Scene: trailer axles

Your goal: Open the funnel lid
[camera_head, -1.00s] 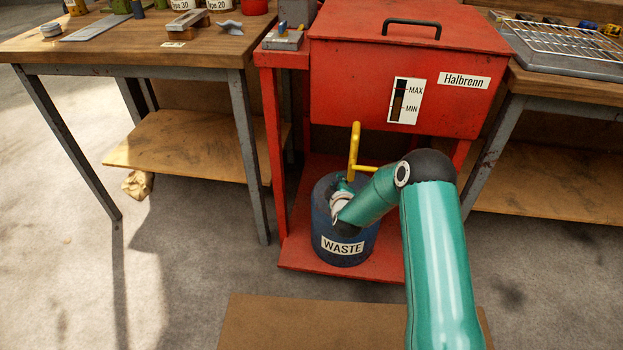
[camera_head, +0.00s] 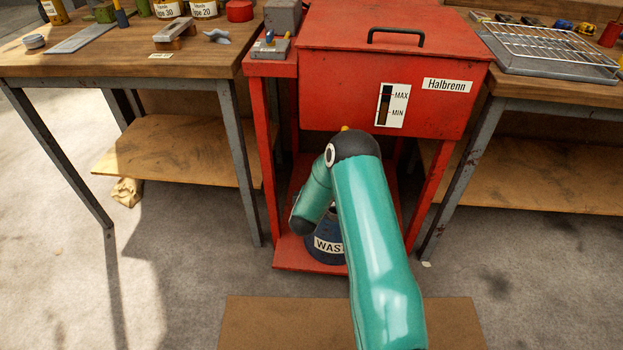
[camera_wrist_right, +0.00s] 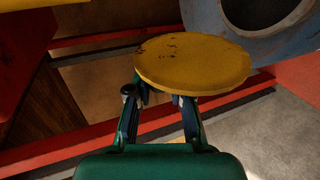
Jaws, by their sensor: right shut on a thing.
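The funnel lid, a round yellow worn disc (camera_wrist_right: 192,65), fills the upper middle of the right wrist view. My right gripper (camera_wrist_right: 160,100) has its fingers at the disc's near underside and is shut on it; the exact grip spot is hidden. The blue waste drum (camera_head: 324,249) stands on the red stand's lower shelf. Its round opening (camera_wrist_right: 262,10) shows beyond the disc's right side in the wrist view. My right arm hides the gripper, the lid and much of the drum in the head view. My left gripper is not in view.
A red tank (camera_head: 340,95) labelled Halbrenn sits above the drum. A yellow tip (camera_head: 344,128) shows just over my arm. Workbenches stand at the left (camera_head: 200,52) and right (camera_head: 560,88). A brown board (camera_head: 250,325) lies in front on the floor.

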